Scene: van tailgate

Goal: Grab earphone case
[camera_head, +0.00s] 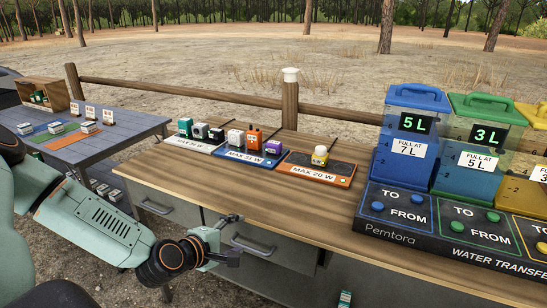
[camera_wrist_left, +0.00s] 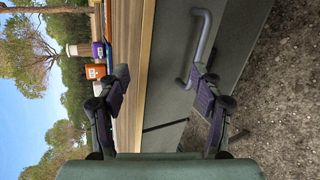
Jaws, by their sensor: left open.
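I cannot tell which small item is the earphone case. In the head view, a green item (camera_head: 185,127), dark items, a white item (camera_head: 235,137), an orange item (camera_head: 254,138) and a purple item (camera_head: 272,147) stand in a row on the workbench (camera_head: 330,213). My left gripper (camera_head: 230,243) is open and empty, low in front of the bench's drawers. In the left wrist view its spread fingers (camera_wrist_left: 161,75) face the bench front, beside a drawer handle (camera_wrist_left: 198,48). The orange (camera_wrist_left: 96,71) and purple (camera_wrist_left: 99,50) items show past one finger. My right gripper is out of view.
A yellow item (camera_head: 320,155) stands on the orange "MAX 20 W" mat (camera_head: 315,176). Water tanks (camera_head: 408,153) and a dark control panel (camera_head: 385,227) fill the bench's right side. A blue-grey table (camera_head: 138,123) with small boxes stands left. The bench's near middle is clear.

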